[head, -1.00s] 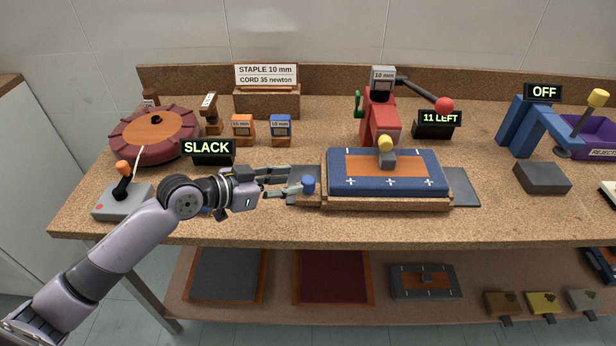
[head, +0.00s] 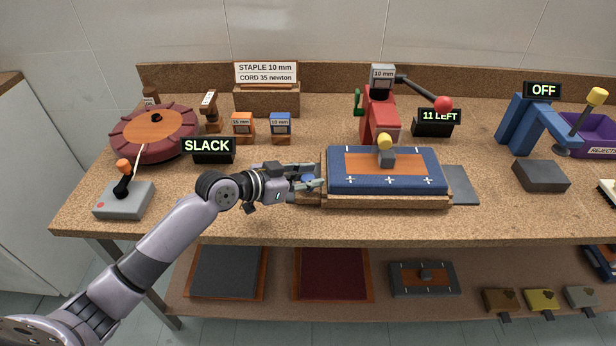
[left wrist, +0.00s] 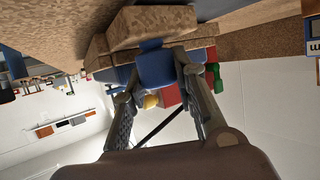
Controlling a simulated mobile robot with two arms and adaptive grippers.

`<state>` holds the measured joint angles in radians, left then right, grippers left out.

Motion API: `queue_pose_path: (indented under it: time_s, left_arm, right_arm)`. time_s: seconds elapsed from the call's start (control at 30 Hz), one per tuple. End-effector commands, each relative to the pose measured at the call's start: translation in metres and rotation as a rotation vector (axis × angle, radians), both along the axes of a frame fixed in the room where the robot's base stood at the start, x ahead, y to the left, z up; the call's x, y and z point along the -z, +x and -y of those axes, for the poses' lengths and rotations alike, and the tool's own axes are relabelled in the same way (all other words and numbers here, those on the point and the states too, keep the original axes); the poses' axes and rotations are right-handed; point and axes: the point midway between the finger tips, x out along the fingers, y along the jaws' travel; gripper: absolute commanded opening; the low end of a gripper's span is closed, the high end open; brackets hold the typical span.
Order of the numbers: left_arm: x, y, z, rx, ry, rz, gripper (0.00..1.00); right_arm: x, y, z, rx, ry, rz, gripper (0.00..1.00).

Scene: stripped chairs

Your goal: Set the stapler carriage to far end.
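The red stapler (head: 379,118) stands upright behind a blue padded seat (head: 388,182) with a wood-brown centre. The seat rests on a wooden carriage (head: 385,203), whose left end bears a blue knob (head: 308,179). My left gripper (head: 314,178) is at that knob, with one finger on each side. The left wrist view shows the blue knob (left wrist: 157,68) between the two fingers (left wrist: 157,72), close to both. I cannot tell whether they press on it. My right gripper is out of view.
A grey plate (head: 463,186) lies right of the seat. A joystick box (head: 123,200) and a round red-rimmed turntable (head: 153,133) stand on the left. A dark block (head: 541,177) and a blue press (head: 540,128) stand on the right. The bench front is mostly clear.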

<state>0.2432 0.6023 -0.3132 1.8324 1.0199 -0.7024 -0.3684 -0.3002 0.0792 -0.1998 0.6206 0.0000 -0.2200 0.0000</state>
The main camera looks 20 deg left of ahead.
Motion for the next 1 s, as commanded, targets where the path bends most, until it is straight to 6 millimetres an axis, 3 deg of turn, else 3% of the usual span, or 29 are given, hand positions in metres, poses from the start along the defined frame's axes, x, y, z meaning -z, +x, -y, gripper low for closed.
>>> queue_pose_path:
  time_s: [0.3,0.73,0.87,1.0]
  left_arm:
    - [0.000,0.000,0.000,0.000,0.000,0.000,0.00]
    - [-0.001,0.000,0.001,-0.001,-0.001,-0.001,0.00]
    - [-0.004,0.006,0.019,0.000,-0.005,-0.001,0.00]
    - [-0.005,0.015,0.053,0.000,-0.007,-0.002,0.00]
  right_arm:
    - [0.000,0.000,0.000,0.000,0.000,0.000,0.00]
    - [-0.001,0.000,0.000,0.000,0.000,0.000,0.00]
    - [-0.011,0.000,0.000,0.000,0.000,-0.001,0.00]
    - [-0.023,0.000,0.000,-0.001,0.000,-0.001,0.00]
